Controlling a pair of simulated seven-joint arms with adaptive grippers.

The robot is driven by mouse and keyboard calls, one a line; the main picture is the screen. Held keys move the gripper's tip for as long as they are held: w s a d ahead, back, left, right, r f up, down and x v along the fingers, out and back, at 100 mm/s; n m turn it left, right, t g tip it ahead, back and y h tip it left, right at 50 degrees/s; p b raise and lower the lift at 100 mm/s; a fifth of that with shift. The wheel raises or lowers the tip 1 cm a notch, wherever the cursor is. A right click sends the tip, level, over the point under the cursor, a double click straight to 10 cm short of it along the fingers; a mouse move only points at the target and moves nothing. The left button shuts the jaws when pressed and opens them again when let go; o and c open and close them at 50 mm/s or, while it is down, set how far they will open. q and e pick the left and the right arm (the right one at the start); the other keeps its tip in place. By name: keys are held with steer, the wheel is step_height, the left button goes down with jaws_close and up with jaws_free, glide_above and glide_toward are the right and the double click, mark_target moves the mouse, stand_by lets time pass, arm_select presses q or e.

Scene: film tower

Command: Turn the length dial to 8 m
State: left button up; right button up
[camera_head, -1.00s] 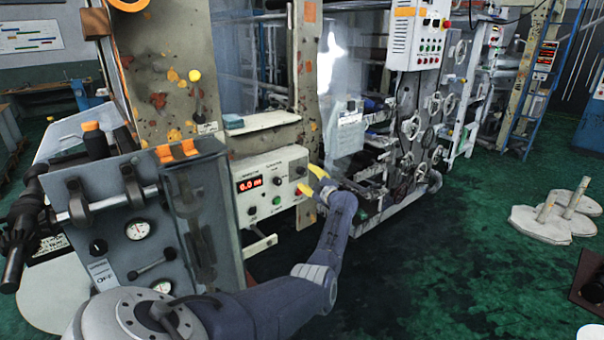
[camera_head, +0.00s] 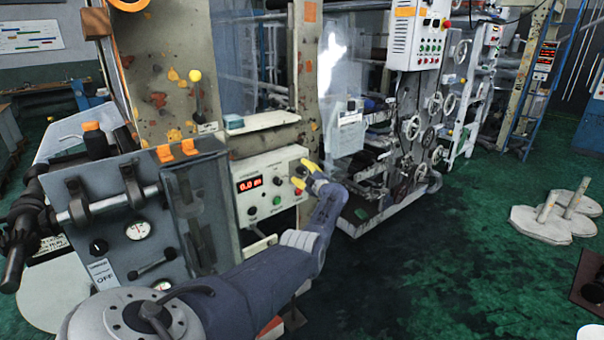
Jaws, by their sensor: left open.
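A pale control panel (camera_head: 268,168) is mounted on the machine at the middle of the head view. Its red lit display (camera_head: 250,184) shows a value in m; its first digit is too blurred to read surely. Below and right of it are a dark knob (camera_head: 252,210) and a green button (camera_head: 277,200). Which control is the length dial I cannot tell; labels are too small. My left gripper (camera_head: 303,175), with yellow fingertips, is open at the panel's right end, hiding part of it. Whether it touches a control is unclear. My right gripper is not in view.
A grey console (camera_head: 120,255) with gauges and a clear cover stands left of the panel. A pale ledge (camera_head: 262,122) lies above it. More machinery with handwheels (camera_head: 411,128) is at the right. The green floor (camera_head: 440,270) is open at the right front.

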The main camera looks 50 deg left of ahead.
arm_select(q)
steer(key=shift+o, duration=0.3)
jaws_close()
steer(key=shift+n, duration=0.3)
steer(key=shift+f+n+y, duration=0.1)
steer(key=shift+n+y, duration=0.3)
steer(key=shift+n, duration=2.2)
steer(key=shift+c, duration=0.3)
jaws_free()
steer(key=shift+w+d, duration=0.1)
steer(key=shift+d, duration=0.1)
